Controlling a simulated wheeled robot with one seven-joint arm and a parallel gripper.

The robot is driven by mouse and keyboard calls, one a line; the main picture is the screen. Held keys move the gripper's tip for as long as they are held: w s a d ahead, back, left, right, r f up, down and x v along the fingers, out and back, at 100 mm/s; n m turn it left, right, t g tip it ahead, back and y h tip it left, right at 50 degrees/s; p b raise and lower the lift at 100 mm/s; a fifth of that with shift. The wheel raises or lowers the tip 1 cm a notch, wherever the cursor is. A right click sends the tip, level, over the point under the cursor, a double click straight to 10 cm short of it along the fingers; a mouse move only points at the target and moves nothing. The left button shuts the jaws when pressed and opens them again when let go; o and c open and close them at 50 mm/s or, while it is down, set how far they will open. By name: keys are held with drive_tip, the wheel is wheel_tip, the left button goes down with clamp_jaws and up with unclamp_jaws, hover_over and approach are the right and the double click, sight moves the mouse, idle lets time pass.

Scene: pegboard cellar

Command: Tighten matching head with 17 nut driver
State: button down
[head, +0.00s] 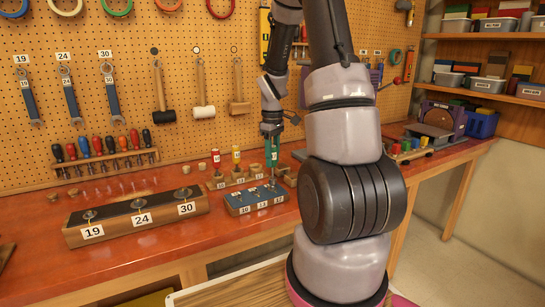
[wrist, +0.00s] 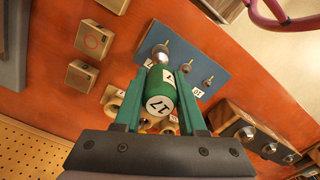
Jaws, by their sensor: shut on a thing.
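My gripper (head: 272,138) is shut on the green nut driver (head: 272,152), which stands about upright. In the wrist view, the driver's green handle (wrist: 160,88) sits between the two green fingers (wrist: 160,100), its end cap marked 17. The blue bolt block (head: 256,199) lies below it, with white labels along its front. The driver's shaft points down over the right end of this block. In the wrist view, two bolt heads show on the blue block (wrist: 190,50); the third spot is behind the driver's metal end. I cannot tell whether the driver touches a head.
A wooden stand (head: 232,183) with red and yellow drivers is just behind the block. A long wooden block (head: 138,219) marked 19, 24 and 30 stands left. Wrenches and mallets hang on the pegboard (head: 135,75). The front left bench (head: 40,272) is clear.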

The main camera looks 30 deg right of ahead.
drive_tip(key=shift+f, duration=1)
idle(0.4)
drive_tip(key=m, duration=0.6)
drive_tip(key=shift+f+m, duration=0.1)
drive_tip(key=shift+m, duration=0.2)
drive_tip(key=m, duration=0.3)
drive_tip(key=shift+s+m, duration=0.1)
drive_tip(key=shift+m, duration=0.2)
drive_tip(key=m, duration=0.4)
drive_tip(key=shift+r, duration=3.8)
